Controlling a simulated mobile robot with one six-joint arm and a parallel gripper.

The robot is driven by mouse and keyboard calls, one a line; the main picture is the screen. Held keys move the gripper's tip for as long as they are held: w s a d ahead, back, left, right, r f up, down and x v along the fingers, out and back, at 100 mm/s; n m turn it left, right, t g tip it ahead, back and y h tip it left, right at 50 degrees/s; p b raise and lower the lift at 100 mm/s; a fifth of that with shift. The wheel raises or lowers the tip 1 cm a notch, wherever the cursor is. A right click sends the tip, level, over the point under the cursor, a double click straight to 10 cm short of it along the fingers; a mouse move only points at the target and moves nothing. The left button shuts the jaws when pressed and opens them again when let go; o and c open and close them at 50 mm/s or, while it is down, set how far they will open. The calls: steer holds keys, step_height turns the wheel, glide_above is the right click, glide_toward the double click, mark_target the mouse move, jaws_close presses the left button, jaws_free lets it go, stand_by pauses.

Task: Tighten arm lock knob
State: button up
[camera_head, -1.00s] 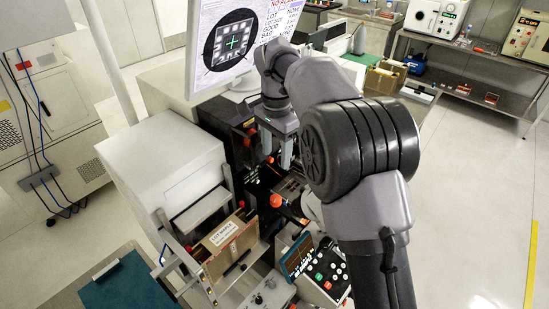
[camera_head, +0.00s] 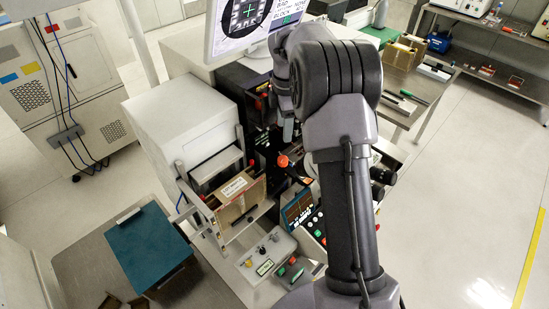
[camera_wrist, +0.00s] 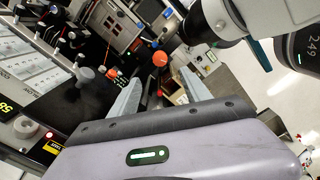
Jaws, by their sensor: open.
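A round orange-red knob (camera_head: 282,161) stands out at the front of the dark bonding machine (camera_head: 232,82). I cannot tell which of these is the arm lock knob. My gripper (camera_wrist: 158,82) is open, with its two grey fingers apart and nothing visibly held. In the head view my gripper (camera_head: 287,131) is near the machine, just above the orange-red knob, and partly hidden by my arm.
A monitor (camera_head: 262,25) stands behind the machine. A white cabinet (camera_head: 180,115) and a cardboard box (camera_head: 240,195) are to the left. Dark eyepieces (camera_head: 383,175) show right of my arm. Floor at right is clear.

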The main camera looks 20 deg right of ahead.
mark_target(283, 159)
step_height(283, 159, down, 13)
steer(key=shift+f+b, duration=0.2)
steer(key=shift+b, duration=0.5)
jaws_close()
